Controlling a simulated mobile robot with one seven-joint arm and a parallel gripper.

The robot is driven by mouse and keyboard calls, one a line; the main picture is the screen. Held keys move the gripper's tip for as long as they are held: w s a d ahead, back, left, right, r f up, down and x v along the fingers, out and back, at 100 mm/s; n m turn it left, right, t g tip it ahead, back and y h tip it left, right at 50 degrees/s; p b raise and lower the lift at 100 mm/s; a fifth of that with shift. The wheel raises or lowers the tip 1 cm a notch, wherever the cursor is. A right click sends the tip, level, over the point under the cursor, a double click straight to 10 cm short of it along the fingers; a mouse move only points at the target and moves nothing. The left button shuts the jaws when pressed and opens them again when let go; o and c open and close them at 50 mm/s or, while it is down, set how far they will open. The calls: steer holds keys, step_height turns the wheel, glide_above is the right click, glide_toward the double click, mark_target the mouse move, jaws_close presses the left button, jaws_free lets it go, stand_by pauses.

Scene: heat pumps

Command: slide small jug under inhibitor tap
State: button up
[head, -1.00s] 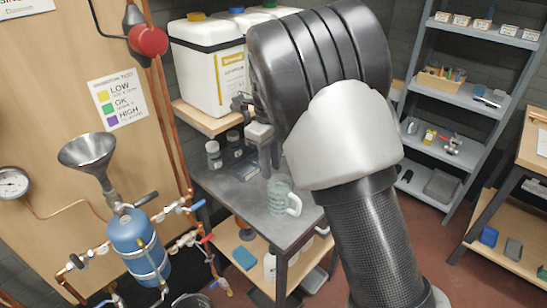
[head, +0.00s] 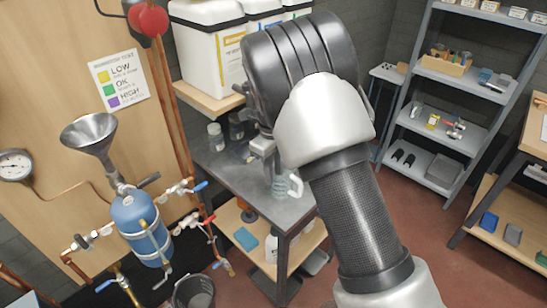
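The small jug (head: 281,188), pale green and see-through with a white handle on its right, stands upright on the grey metal bench. The front white container (head: 213,48) with a yellow-edged label stands on the wooden shelf above the bench; its label is too small to read. Its tap is mostly hidden behind my arm, so I cannot tell the jug's exact offset from it. My gripper (head: 264,148) points down just above and behind the jug, partly covered by my forearm. Whether its fingers touch the jug or are open is unclear.
Several small bottles (head: 216,137) stand at the bench's (head: 240,186) back left. More containers stand behind the front one. A blue vessel with a funnel (head: 92,135) and pipework is at left. A black bucket (head: 193,292) stands on the floor. Grey shelves (head: 440,120) are at right.

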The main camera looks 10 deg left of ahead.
mark_target(275, 197)
step_height(275, 197, down, 8)
steer(key=shift+w+d+r, duration=0.1)
steer(key=shift+w+r, duration=0.05)
stand_by(0.3)
jaws_close()
stand_by(1.3)
